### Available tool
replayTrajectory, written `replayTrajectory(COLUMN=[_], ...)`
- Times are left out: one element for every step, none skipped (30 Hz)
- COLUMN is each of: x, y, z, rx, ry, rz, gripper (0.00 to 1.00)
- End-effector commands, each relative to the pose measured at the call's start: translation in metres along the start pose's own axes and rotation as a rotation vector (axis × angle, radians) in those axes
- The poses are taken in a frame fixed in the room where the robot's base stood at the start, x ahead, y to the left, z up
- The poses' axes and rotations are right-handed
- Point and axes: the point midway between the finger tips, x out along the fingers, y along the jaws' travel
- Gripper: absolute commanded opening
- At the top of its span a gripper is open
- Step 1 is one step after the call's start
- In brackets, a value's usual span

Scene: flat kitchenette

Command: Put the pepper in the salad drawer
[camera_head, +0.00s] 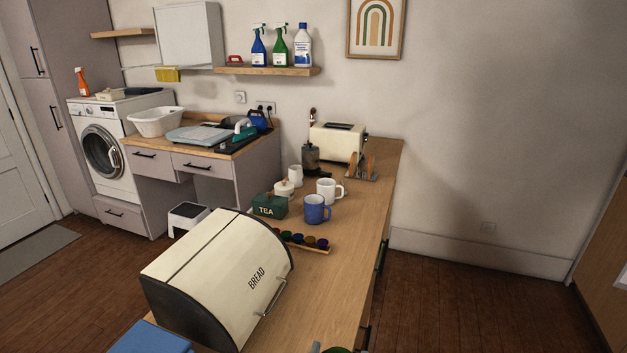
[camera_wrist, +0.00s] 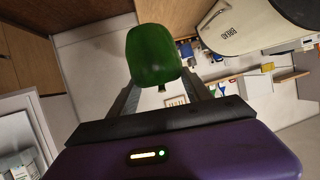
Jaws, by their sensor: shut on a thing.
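The green pepper (camera_wrist: 152,55) is held between the two fingers of my gripper (camera_wrist: 160,86) in the wrist view, with its short stem toward the palm. The gripper is shut on it and holds it in the air. The salad drawer cannot be made out in either view.
The cream bread bin (camera_head: 222,272) stands near on the wooden counter (camera_head: 350,240). Mugs, a tea tin (camera_head: 269,205) and a toaster (camera_head: 337,142) are farther back. A white-framed compartment (camera_wrist: 22,104) with items inside shows lower left in the wrist view. Floor is clear right of the counter.

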Motion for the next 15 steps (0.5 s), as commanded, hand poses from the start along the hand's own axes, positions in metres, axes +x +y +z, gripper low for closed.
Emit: replayTrajectory(x=[0.005, 0.008, 0.012, 0.016, 0.019, 0.023, 0.028, 0.032, 0.037, 0.041, 0.045, 0.051, 0.055, 0.059, 0.064], y=[0.013, 0.018, 0.026, 0.032, 0.038, 0.047, 0.055, 0.062, 0.072, 0.079, 0.087, 0.097, 0.104, 0.111, 0.121], z=[0.015, 0.023, 0.032, 0.040, 0.048, 0.059, 0.068, 0.078, 0.090, 0.099, 0.108, 0.121, 0.130, 0.139, 0.151], rx=[-0.004, -0.007, -0.009, -0.011, -0.014, -0.016, -0.020, -0.022, -0.026, -0.028, -0.030, -0.034, -0.037, -0.038, -0.042], ry=[-0.010, -0.010, -0.011, -0.012, -0.012, -0.014, -0.014, -0.016, -0.015, -0.016, -0.017, -0.017, -0.016, -0.017, -0.017], rz=[0.000, -0.005, -0.011, -0.015, -0.020, -0.028, -0.032, -0.039, -0.047, -0.053, -0.060, -0.068, -0.075, -0.082, -0.091], gripper=[0.17, 0.17, 0.17, 0.17, 0.17, 0.17, 0.17, 0.17, 0.17, 0.17, 0.17, 0.17, 0.17, 0.17, 0.17])
